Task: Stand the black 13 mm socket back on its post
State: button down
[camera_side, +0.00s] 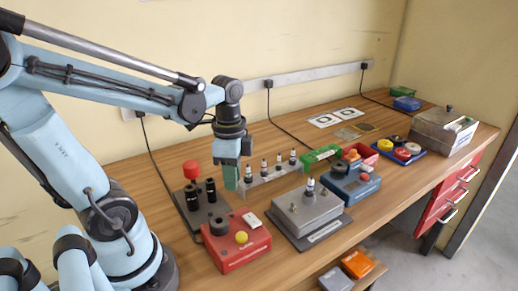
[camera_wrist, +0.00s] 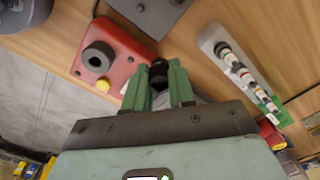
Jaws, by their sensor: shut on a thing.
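My gripper (camera_side: 231,183) points down at the back left of the bench, between the dark plate and the pale strip. In the wrist view its green fingers (camera_wrist: 158,84) are closed on a small black socket (camera_wrist: 158,72). The fingers hide most of it, and I cannot make it out in the side view. The dark plate (camera_side: 213,214) carries upright black sockets (camera_side: 211,190) and a red-topped piece (camera_side: 191,170). The pale strip (camera_side: 270,179) holds several upright small fittings (camera_side: 278,161). I cannot tell which post is the socket's own.
A red box (camera_side: 236,251) with a black ring and yellow button stands in front of my gripper. A grey block (camera_side: 307,211) on a dark base is to its right. Cables run along the wall.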

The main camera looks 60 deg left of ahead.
jog(key=n, duration=0.2)
send_over(210, 212)
jog(key=shift+f, duration=2.85)
jog(key=shift+f, duration=1.2)
jog(key=c, duration=0.9)
grip_release()
jog(key=shift+o, duration=0.2)
jog(key=shift+r, duration=0.1)
jog(key=shift+r, duration=3.45)
